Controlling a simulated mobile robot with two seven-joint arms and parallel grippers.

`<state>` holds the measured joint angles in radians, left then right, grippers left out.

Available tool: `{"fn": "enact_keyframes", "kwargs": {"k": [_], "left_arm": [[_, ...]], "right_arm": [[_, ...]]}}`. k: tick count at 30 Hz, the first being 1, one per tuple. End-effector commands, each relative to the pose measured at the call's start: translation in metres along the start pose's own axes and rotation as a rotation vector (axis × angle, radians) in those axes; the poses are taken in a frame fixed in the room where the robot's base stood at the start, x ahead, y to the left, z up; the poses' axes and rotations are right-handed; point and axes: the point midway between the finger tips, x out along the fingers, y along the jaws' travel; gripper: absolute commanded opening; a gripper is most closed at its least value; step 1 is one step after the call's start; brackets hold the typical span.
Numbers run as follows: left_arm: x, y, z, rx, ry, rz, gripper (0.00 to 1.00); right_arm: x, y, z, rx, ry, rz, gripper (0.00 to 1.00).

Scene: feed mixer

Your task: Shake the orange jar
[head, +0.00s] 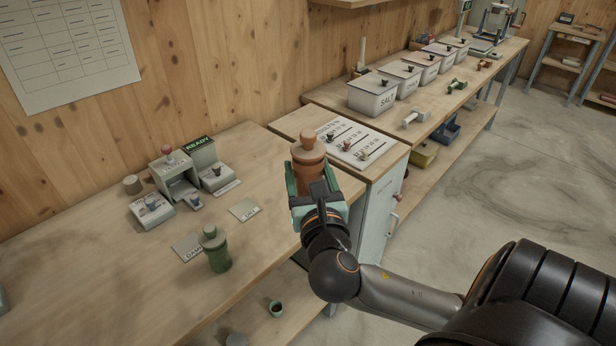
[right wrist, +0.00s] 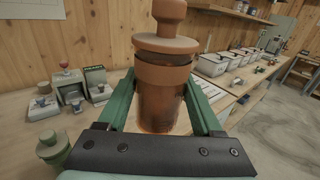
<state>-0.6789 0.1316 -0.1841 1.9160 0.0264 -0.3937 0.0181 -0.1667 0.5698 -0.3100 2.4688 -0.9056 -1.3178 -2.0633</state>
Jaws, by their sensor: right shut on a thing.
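The orange jar (head: 308,165) is a brownish-orange cylinder with a knobbed lid. It is upright and held above the front edge of the bench in the head view. My right gripper (head: 318,190) is shut on it, with a green finger on each side. In the right wrist view the jar (right wrist: 162,85) stands between the green fingers of the gripper (right wrist: 165,115), its lid on. The lower end of the jar is hidden behind the gripper in the head view. My left gripper is not in view.
A device with a READY sign (head: 198,143) stands behind. A slider panel (head: 345,142) lies right of the held jar. Lidded bins (head: 372,97) line the farther counter.

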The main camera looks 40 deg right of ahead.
Motion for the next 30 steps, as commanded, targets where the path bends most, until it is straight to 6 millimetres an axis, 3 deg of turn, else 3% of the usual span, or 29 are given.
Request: {"fn": "enact_keyframes", "kwargs": {"k": [5, 16, 20, 26, 30], "left_arm": [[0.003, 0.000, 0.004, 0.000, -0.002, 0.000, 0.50], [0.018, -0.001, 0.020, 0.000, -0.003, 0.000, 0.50], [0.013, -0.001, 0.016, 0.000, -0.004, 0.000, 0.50], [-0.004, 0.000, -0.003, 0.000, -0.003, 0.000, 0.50], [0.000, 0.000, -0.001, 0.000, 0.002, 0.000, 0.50]], "right_arm": [[0.000, 0.000, -0.004, 0.000, 0.000, 0.000, 0.18], [0.000, 0.000, -0.044, -0.001, 0.000, 0.000, 0.18], [0.000, 0.000, -0.038, 0.000, -0.001, 0.000, 0.18], [0.000, 0.000, -0.013, 0.000, -0.001, 0.000, 0.18], [0.000, 0.000, -0.002, 0.005, -0.004, -0.001, 0.18]]}}
